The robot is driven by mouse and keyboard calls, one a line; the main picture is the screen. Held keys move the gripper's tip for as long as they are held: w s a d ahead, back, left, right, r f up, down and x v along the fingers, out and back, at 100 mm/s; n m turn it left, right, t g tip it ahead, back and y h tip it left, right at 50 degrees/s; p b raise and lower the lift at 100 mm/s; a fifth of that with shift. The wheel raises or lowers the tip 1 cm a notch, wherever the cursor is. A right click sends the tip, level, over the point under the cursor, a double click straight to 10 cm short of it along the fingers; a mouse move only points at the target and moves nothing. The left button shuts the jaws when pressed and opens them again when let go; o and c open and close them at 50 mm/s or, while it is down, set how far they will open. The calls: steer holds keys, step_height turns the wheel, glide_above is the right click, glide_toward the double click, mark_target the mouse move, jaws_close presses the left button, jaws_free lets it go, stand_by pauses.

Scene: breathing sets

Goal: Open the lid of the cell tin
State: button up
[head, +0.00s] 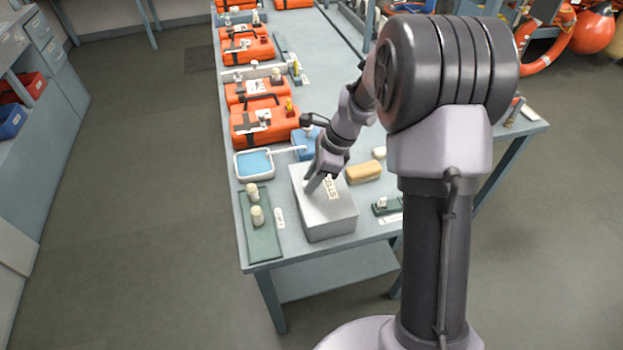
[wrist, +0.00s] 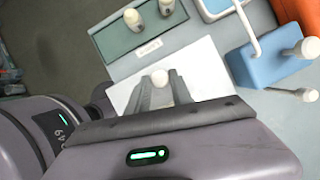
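The cell tin (head: 328,215) is a pale grey box near the front of the bench, with a "CELLS" label on its top. Its lid looks shut and flat. In the wrist view the white lid (wrist: 208,72) lies under my gripper. My gripper (head: 311,186) points down at the lid, left of the label. In the wrist view its two dark fingers (wrist: 161,80) stand apart.
A green tray (head: 262,240) with two pale bottles stands left of the tin. A blue-lined basin (head: 254,165) and a blue container (head: 304,144) stand behind. A yellow sponge-like block (head: 364,172) lies to the right. Orange cases (head: 262,122) fill the bench further back.

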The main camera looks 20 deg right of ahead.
jaws_close()
stand_by(1.1)
